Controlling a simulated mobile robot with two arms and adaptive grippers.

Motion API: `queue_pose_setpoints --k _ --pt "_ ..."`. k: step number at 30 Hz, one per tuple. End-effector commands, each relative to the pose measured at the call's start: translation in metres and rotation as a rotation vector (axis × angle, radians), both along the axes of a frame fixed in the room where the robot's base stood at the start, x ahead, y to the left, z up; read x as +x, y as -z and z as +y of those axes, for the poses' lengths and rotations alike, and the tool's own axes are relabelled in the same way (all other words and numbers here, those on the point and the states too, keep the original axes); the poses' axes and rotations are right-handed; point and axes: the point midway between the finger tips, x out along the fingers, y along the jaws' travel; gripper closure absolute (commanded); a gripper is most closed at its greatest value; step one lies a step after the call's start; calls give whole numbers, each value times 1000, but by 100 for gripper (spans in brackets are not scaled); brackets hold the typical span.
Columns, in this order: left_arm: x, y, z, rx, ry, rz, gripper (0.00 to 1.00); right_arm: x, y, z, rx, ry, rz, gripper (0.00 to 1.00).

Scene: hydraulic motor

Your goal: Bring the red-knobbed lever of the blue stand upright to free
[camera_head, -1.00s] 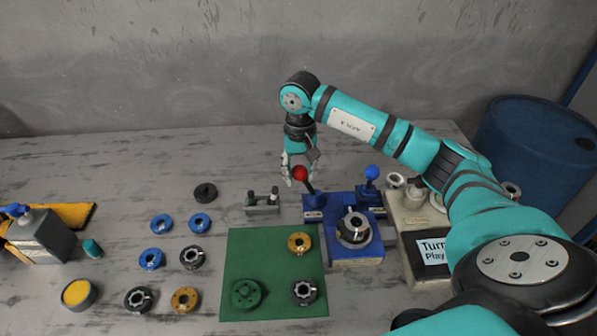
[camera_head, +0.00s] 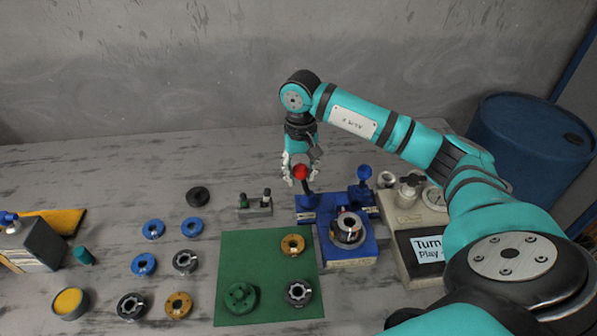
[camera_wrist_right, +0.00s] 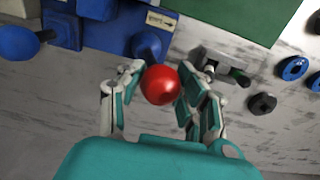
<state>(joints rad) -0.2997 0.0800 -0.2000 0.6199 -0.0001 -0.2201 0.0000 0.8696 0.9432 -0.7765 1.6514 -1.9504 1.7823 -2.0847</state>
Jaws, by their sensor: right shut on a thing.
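The blue stand (camera_head: 350,255) is on the table at right of centre, with a metal part seated on it. Its lever with the red knob (camera_head: 301,172) rises from the stand's back left and leans slightly left in the head view. My right gripper (camera_head: 301,174) reaches down from behind and is shut on the red knob. In the right wrist view the red knob (camera_wrist_right: 160,84) sits between the two fingers, with the blue stand (camera_wrist_right: 105,25) beyond it. A second lever with a blue knob (camera_head: 364,172) stands to the right. My left gripper is not in view.
A grey fixture (camera_head: 254,205) stands close left of the stand. A green mat (camera_head: 265,270) with several ring parts lies in front of it. A pale box with gauge and sign (camera_head: 428,249) is close on the right. The table behind is clear.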

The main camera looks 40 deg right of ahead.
Motion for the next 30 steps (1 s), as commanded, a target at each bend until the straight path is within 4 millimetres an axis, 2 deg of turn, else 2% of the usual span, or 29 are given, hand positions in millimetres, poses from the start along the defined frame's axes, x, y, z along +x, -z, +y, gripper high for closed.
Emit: queue_pose_setpoints --k 6,20,30 --pt "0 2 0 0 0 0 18 -4 -3 -9 -3 4 -1 83" --pt "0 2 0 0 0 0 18 -5 -3 -11 -2 3 -2 84" --pt "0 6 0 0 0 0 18 -12 -4 -21 -3 3 -3 83"
